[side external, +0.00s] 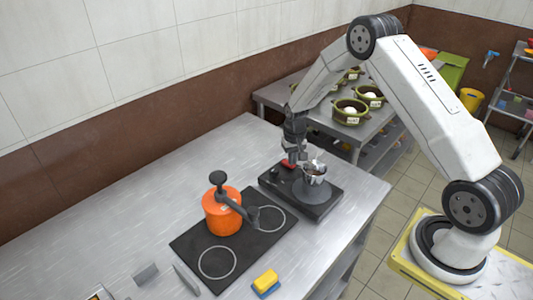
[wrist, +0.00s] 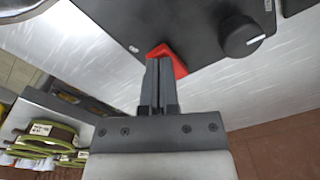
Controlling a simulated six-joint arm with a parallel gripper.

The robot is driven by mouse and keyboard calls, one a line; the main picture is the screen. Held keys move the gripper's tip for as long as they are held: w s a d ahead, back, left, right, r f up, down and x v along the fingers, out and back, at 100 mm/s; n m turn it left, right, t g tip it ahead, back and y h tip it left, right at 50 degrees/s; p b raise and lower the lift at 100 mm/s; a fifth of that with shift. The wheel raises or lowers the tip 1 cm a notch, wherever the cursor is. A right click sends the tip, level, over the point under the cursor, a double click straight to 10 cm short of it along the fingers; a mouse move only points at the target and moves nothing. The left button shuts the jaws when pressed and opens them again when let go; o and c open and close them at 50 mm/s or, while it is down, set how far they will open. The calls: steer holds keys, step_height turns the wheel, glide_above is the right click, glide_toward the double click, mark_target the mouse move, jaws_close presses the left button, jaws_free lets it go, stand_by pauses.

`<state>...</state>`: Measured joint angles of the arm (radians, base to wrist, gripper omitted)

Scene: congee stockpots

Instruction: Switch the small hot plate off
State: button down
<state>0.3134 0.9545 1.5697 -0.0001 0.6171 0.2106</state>
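The small hot plate (side external: 322,207) is a black slab near the counter's right end, with a small metal pot (side external: 314,173) on its round burner. A red switch (side external: 288,163) sits at its back edge; in the wrist view the red switch (wrist: 178,64) looks like a tilted wedge, partly hidden behind my fingertips. A dark knob with a white mark (wrist: 241,37) is beside it. My gripper (wrist: 160,62) is shut, fingers together and empty, pointing down at the switch. I cannot tell whether the tips touch it.
A larger black cooktop (side external: 190,246) with an orange pot (side external: 222,214) stands to the left. A yellow and blue sponge (side external: 266,281) lies in front. Green bowls (side external: 350,112) stand on a table behind. The counter's back left is clear.

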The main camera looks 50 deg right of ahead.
steer(key=shift+f, duration=0.25)
stand_by(0.8)
steer(key=shift+r, duration=4)
steer(key=s+a+r+n+t, duration=0.1)
steer(key=s+a+r+n, duration=0.2)
steer(key=s+a, duration=0.4)
steer(key=s+a+r+n+t, duration=0.1)
steer(key=s+a+r+n, duration=0.2)
steer(key=s+a+r, duration=0.2)
steer(key=shift+s+a+t, duration=0.3)
steer(key=shift+s+a, duration=1.35)
steer(key=shift+s, duration=1.95)
